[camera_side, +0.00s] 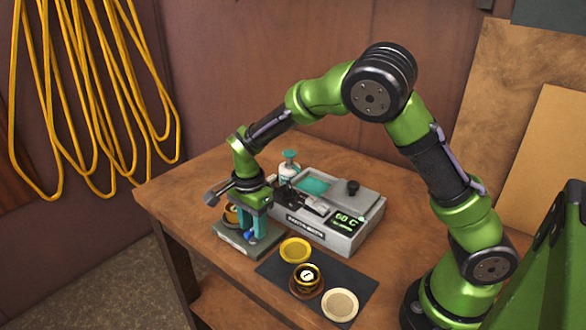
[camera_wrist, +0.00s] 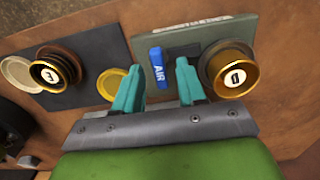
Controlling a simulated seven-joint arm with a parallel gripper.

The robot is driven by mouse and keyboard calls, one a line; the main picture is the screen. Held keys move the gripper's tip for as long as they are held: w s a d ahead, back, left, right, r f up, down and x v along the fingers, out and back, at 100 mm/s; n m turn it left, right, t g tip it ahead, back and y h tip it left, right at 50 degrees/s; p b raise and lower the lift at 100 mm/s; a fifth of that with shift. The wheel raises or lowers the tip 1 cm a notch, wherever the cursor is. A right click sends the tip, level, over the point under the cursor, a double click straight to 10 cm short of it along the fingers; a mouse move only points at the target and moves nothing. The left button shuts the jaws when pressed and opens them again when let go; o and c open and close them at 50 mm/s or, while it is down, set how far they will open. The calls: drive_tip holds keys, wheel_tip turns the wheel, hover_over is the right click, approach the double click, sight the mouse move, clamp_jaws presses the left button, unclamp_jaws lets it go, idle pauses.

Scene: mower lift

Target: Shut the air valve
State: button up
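The air valve has a blue lever (camera_wrist: 158,68) marked AIR, beside a dark fitting on a grey-green plate (camera_wrist: 207,38). In the wrist view the lever runs roughly toward my gripper. My gripper (camera_wrist: 158,72) has two teal fingers spread apart, one on each side of the lever in the picture, with gaps. I cannot tell whether the tips reach down to its height. In the side view my gripper (camera_side: 254,222) points down just above the blue lever (camera_side: 250,239), which the fingers partly hide.
A brass cylinder (camera_wrist: 236,76) stands on the plate, close to my right finger in the wrist view. A dark mat (camera_side: 337,278) holds another brass cylinder (camera_side: 306,276), a yellow dish (camera_side: 295,250) and a pale disc (camera_side: 340,305). A grey heated unit (camera_side: 372,216) reading 60 C stands behind, near a bottle (camera_side: 289,165).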

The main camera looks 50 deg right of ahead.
wheel_tip(320, 180, up, 17)
idle(0.6)
wheel_tip(320, 180, up, 8)
drive_tip(key=shift+r, duration=0.25)
idle(2.0)
idle(0.4)
drive_tip(key=s+d, duration=0.3)
drive_tip(key=d, duration=1.4)
drive_tip(key=shift+s, duration=0.1)
